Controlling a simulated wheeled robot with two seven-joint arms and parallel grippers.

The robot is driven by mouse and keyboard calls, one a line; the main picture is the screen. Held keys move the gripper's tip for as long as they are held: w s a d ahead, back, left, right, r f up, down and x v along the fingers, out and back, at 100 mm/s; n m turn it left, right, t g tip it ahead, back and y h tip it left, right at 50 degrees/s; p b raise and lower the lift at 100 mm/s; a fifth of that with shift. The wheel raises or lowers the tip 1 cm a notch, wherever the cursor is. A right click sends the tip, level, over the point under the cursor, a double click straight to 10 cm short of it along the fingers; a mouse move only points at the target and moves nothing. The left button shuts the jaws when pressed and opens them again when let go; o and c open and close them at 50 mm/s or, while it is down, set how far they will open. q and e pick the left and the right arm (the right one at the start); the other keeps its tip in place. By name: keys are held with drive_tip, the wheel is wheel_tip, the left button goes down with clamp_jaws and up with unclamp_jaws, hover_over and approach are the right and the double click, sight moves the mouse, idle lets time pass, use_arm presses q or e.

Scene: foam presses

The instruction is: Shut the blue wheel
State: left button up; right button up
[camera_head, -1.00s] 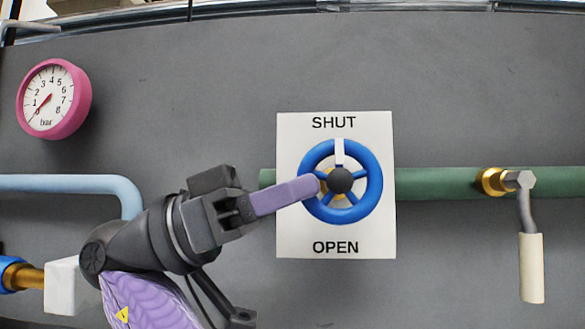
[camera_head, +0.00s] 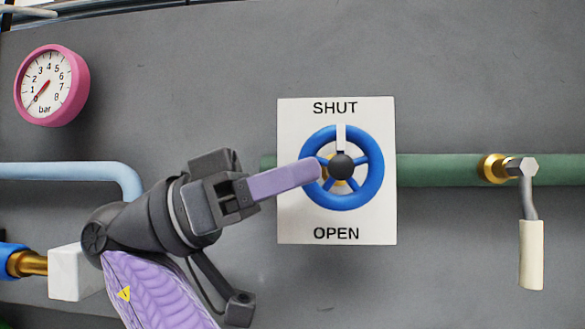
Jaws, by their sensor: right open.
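The blue wheel (camera_head: 374,189) has several spokes and a dark hub, and sits in front of a white plate (camera_head: 295,225) marked SHUT at the top and OPEN at the bottom. A white marker (camera_head: 340,136) on the wheel points up at SHUT. My right gripper (camera_head: 314,171) comes in from the lower left, with its purple finger over the left part of the wheel's rim. The fingers line up in this view, so the gap between them is hidden. I cannot tell whether the finger touches the rim. My left gripper is not in view.
A green pipe (camera_head: 440,170) runs behind the plate to a brass fitting and a lever with a cream handle (camera_head: 531,255) at right. A pink gauge (camera_head: 78,85) is at upper left, above a light blue pipe (camera_head: 60,176). The grey panel below the plate is clear.

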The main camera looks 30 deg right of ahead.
wheel_tip(320, 180, up, 10)
drive_tip(key=p, duration=0.3)
idle(0.3)
